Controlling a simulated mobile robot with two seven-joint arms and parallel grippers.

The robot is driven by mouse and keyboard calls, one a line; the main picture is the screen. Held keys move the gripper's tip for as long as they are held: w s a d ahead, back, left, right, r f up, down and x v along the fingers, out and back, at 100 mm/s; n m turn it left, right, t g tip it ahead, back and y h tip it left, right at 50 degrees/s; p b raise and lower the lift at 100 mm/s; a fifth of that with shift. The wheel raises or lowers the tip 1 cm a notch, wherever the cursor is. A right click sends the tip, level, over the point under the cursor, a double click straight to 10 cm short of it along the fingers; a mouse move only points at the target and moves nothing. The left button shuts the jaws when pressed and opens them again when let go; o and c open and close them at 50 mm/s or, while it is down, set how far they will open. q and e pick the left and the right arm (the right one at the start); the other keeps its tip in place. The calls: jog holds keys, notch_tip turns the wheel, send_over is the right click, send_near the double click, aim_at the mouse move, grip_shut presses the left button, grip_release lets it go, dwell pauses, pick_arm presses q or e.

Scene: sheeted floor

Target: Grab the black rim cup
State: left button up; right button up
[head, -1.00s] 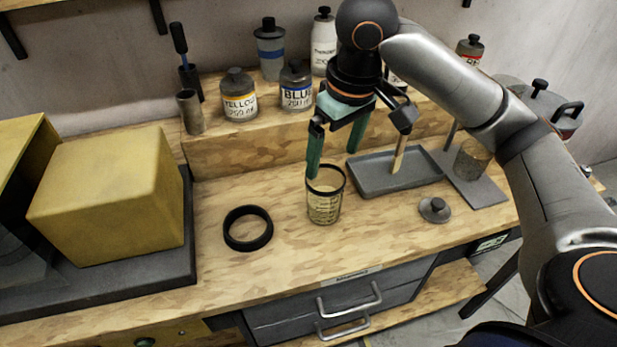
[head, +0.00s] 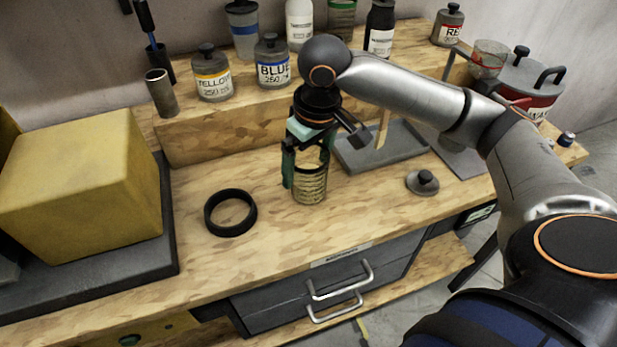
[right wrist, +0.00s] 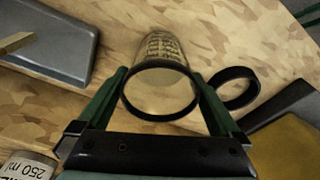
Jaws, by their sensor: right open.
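The black rim cup (head: 310,186) is a clear cup with dark markings, standing upright on the wooden bench. In the right wrist view the cup (right wrist: 162,50) shows its black rim, lying between the two green fingers. My right gripper (head: 306,172) is lowered over the cup from above, with its fingers on either side. In the right wrist view the right gripper (right wrist: 162,95) is open, its fingers beside the rim; I cannot tell whether they touch it. My left gripper is not in view.
A black ring (head: 230,213) lies left of the cup. A grey tray (head: 360,158) is just behind right, with a small lidded weight (head: 423,182) nearby. A yellow box (head: 80,190) stands left. Bottles line the raised shelf. The bench front is clear.

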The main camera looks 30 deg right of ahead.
jog(key=shift+f, duration=0.45)
jog(key=c, duration=1.4)
jog(key=shift+r, duration=0.1)
